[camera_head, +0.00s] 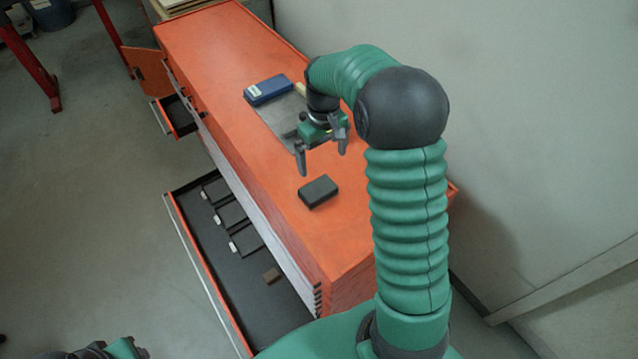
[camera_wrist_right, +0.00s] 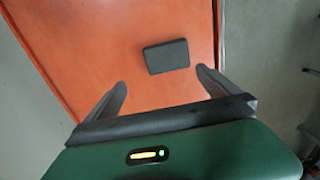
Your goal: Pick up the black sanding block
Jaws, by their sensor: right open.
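The black sanding block (camera_head: 319,192) lies flat on the orange top of the cabinet, near its front end. In the right wrist view the block (camera_wrist_right: 166,56) lies beyond the fingertips, between their lines and a little nearer the right finger. My right gripper (camera_head: 323,158) is open and empty, above the cabinet top and apart from the block. Its two fingers (camera_wrist_right: 163,78) also show in the wrist view. At the bottom left of the head view a dark and green part of my left arm shows, but its fingers cannot be made out.
A blue box (camera_head: 268,90) lies on a grey mat (camera_head: 280,117) behind the gripper on the orange cabinet (camera_head: 222,45). A long lower drawer (camera_head: 213,262) stands open at left, with dark trays and a small brown block (camera_head: 272,275). A small upper drawer (camera_head: 181,117) is also open.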

